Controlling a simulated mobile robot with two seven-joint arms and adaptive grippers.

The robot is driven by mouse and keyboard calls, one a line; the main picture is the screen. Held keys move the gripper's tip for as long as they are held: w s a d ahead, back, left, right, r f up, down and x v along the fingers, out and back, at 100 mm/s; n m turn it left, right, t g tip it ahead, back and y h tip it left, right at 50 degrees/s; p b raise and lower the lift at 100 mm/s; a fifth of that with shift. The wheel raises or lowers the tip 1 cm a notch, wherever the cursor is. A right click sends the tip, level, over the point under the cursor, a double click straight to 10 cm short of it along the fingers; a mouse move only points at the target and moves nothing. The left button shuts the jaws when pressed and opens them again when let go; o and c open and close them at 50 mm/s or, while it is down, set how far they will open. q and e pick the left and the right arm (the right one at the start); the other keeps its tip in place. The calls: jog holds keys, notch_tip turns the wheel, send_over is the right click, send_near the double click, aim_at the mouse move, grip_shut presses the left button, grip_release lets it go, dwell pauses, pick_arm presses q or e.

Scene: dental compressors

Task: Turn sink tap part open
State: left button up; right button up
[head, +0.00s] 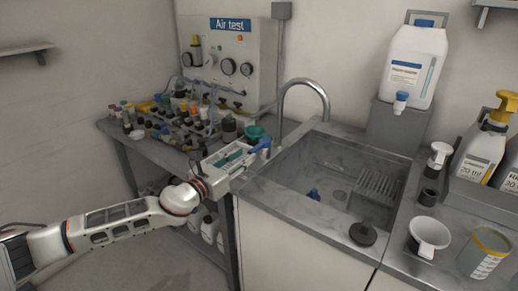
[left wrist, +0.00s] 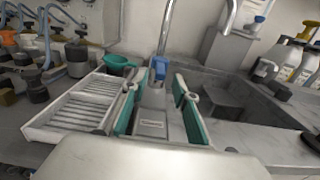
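The sink tap has a tall curved metal spout (head: 305,84) at the back left of the steel sink (head: 300,170). Its blue handle (head: 264,144) is low at the sink's left rear corner. The handle also shows in the left wrist view (left wrist: 160,68), upright at the foot of the spout. My left gripper (head: 245,154) reaches in from the left, close to the handle. In the left wrist view its teal-padded fingers (left wrist: 160,92) are apart, with the handle just beyond and between them. I cannot tell whether they touch it. My right gripper is not in view.
A green bowl (left wrist: 117,65) stands close by the left finger. A white slotted tray (left wrist: 82,106) lies left of the gripper. The bench (head: 110,130) on the left is crowded with small parts. A black round plug (head: 363,234) sits on the sink's front rim.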

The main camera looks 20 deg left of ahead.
aim_at(250, 153)
pick_arm(q)
jog(key=x, duration=0.5)
jog(key=shift+b, duration=0.3)
jog(key=shift+w+d, duration=0.2)
jog(key=shift+w, duration=0.15)
jog(key=shift+w+d, duration=0.1)
jog(key=shift+w, duration=0.25)
jog(key=shift+c, duration=1.2)
grip_shut()
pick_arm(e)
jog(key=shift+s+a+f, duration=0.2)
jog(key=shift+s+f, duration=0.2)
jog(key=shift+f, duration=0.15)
